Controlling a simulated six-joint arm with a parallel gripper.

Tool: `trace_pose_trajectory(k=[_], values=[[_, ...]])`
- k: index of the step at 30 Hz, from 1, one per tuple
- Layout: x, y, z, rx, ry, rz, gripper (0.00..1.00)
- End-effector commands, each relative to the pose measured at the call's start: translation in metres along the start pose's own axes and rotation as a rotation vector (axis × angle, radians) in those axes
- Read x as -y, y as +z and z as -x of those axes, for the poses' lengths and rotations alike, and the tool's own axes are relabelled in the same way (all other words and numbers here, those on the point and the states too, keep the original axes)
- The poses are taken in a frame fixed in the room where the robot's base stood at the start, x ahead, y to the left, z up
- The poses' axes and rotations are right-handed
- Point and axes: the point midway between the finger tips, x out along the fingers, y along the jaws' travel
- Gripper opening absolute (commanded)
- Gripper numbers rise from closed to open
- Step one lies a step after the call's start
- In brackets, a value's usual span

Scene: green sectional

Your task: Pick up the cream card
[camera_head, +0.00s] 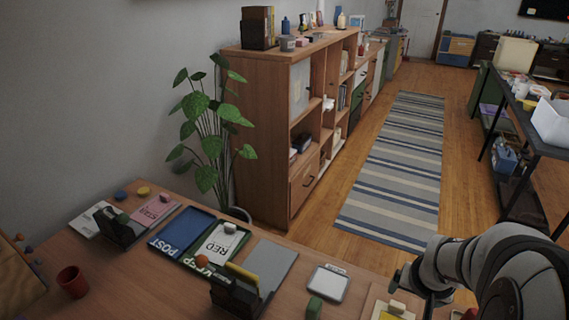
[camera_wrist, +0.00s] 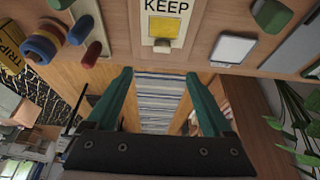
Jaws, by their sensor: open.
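A cream board marked KEEP (camera_wrist: 182,8) lies on the desk at the top of the wrist view. A yellow square (camera_wrist: 168,32) lies on it, with a small beige block (camera_wrist: 161,46) at its lower edge. In the head view the cream board (camera_head: 376,303) shows at the bottom edge, partly cut off, with the beige block (camera_head: 397,307) on it. I cannot tell whether the board is the cream card itself. My gripper (camera_wrist: 158,74) is open and empty, its two green fingers apart, below the board in the wrist view and not touching it.
Colored rings (camera_wrist: 45,40) lie left in the wrist view.

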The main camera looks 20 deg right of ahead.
Motion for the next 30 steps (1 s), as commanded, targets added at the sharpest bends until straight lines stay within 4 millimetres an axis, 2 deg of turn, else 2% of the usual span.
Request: trace_pose_trajectory(k=[6,9,14,19,22,28,29,30], values=[[0.0,0.001,-0.061,0.006,0.001,0.0,0.85],[0.0,0.001,-0.084,0.003,0.0,0.001,0.85],[0.001,-0.001,-0.104,0.0,0.001,0.001,0.85],[0.005,-0.003,-0.138,0.002,0.0,0.001,0.85],[0.005,-0.003,-0.15,0.0,0.0,0.001,0.85],[0.005,-0.004,-0.151,-0.002,0.0,0.001,0.85],[0.005,-0.004,-0.151,-0.002,0.0,0.001,0.83],[0.005,-0.004,-0.151,-0.002,0.0,0.001,0.76]])
